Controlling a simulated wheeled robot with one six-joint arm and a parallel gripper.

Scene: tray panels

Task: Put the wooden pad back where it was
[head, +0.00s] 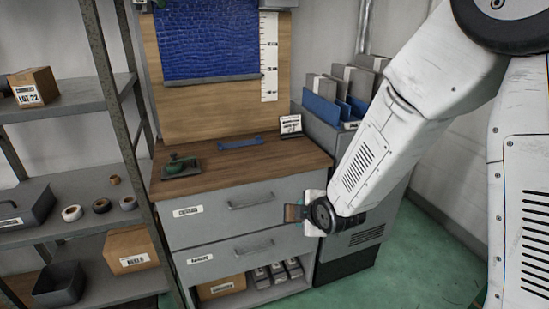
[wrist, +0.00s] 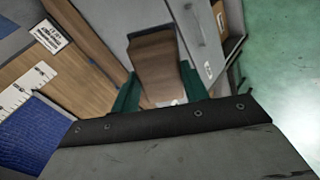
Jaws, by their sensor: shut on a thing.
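My gripper (head: 303,213) is in front of the right side of the grey drawer cabinet, near the height of the drawers. It is shut on a brown wooden pad (head: 293,213). In the wrist view the pad (wrist: 153,62) sits between the two green fingers of my gripper (wrist: 158,78), clear of the wooden worktop. Part of the pad is hidden behind the wrist in the head view.
The worktop (head: 222,175) holds a green tool on a dark base (head: 180,167), a blue handle-shaped piece (head: 240,143) and a label card (head: 290,125). Two drawers (head: 240,212) are shut below. Metal shelves (head: 62,108) stand left. Green floor (head: 430,262) is open right.

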